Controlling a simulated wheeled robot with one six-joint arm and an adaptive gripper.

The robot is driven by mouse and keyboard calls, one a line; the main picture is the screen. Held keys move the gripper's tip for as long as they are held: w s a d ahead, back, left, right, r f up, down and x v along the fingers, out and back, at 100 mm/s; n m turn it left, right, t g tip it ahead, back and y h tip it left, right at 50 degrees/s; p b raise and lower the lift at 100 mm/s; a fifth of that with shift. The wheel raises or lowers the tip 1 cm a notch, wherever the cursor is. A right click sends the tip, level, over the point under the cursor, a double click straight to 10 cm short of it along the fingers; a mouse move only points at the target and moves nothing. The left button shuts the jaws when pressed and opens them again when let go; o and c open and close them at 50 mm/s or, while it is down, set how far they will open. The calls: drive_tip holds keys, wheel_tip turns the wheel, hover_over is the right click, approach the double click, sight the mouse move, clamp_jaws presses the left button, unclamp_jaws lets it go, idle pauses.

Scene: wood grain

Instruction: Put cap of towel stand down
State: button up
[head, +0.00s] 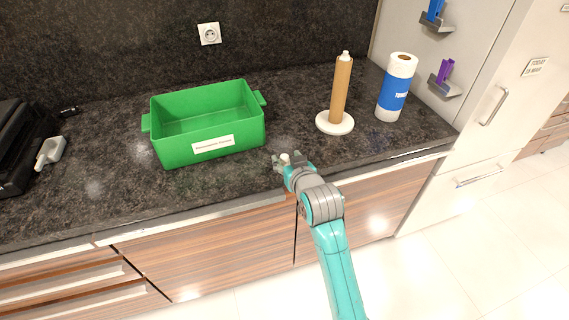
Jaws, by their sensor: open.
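The towel stand has a round white base (335,122) and stands upright on the dark counter. A brown cardboard tube (341,92) is on it, and the stand's white tip (345,55) sticks out on top without a wide cap. My gripper (286,159) is low over the front of the counter, between the green box and the stand, with its fingers apart. A small white piece (285,157), likely the cap, shows between the fingers. Whether it rests on the counter or touches a finger is too small to tell.
A green box (158,140) with a white label stands left of my gripper. A paper towel roll in blue wrapping (394,93) stands right of the stand. The counter (240,180) has free room around my gripper. A grey wall with small holders (436,22) bounds the right.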

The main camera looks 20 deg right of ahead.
drive_tip(key=shift+x, duration=1.4)
clamp_jaws()
drive_tip(key=shift+r, duration=0.1)
